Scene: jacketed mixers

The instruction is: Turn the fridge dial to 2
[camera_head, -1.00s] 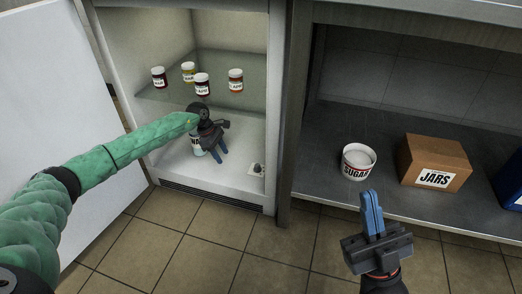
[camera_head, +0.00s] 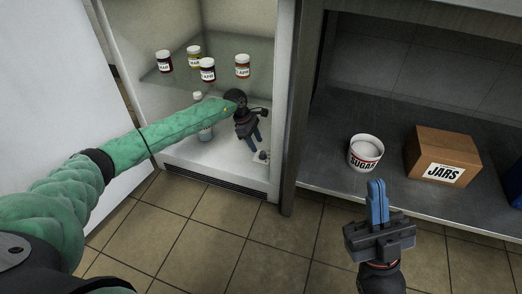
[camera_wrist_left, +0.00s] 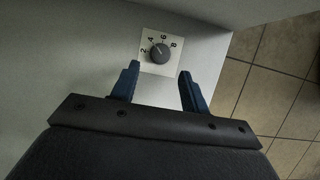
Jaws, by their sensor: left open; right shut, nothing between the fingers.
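The fridge dial (camera_head: 262,156) is a small dark knob on a white plate, low at the fridge's right inner side. In the left wrist view the dial (camera_wrist_left: 159,54) has the numbers 2, 4, 6 and 8 around it, and its pale mark seems to point near 4. My left gripper (camera_head: 254,146) is inside the fridge, just left of the dial. Its open fingers (camera_wrist_left: 160,72) sit either side of the dial's line but short of the knob, with nothing between them. My right gripper (camera_head: 377,186) is shut and empty in front of the shelf.
Several labelled jars (camera_head: 208,70) stand on the glass shelf (camera_head: 175,85). The open fridge door (camera_head: 60,90) is at left. A sugar tub (camera_head: 366,153) and a jars box (camera_head: 443,156) sit on the right-hand shelf.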

